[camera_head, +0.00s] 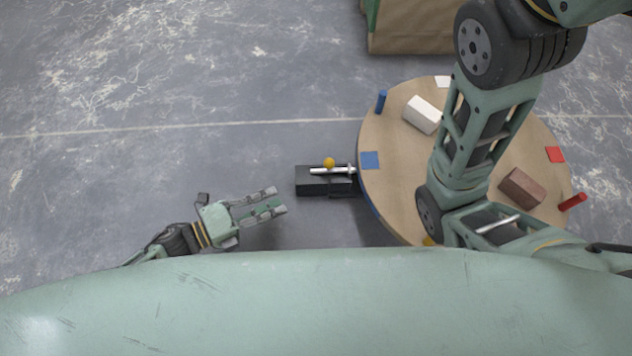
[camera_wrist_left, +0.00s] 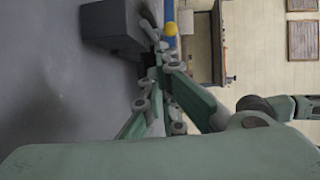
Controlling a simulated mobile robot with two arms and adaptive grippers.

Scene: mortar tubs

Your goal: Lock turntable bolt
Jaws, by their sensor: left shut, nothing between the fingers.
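The bolt (camera_head: 328,171) is a silver rod with an orange-yellow ball knob (camera_head: 329,162). It lies on a black block (camera_head: 312,186) beside the left edge of the round wooden turntable (camera_head: 392,195). The rod points at the turntable; I cannot tell whether its tip enters the rim. My left gripper (camera_head: 279,201) is shut and empty, left of and nearer than the block, apart from it. In the left wrist view, the knob (camera_wrist_left: 170,29) and dark block (camera_wrist_left: 110,25) show beyond the fingers (camera_wrist_left: 160,95). My right gripper is not in view.
My right arm crosses above the turntable and hides part of it. The turntable carries a white block (camera_head: 422,115), a brown block (camera_head: 521,188), a blue peg (camera_head: 381,102) and a red peg (camera_head: 572,202). A brown box (camera_head: 410,30) stands behind. The floor at left is clear.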

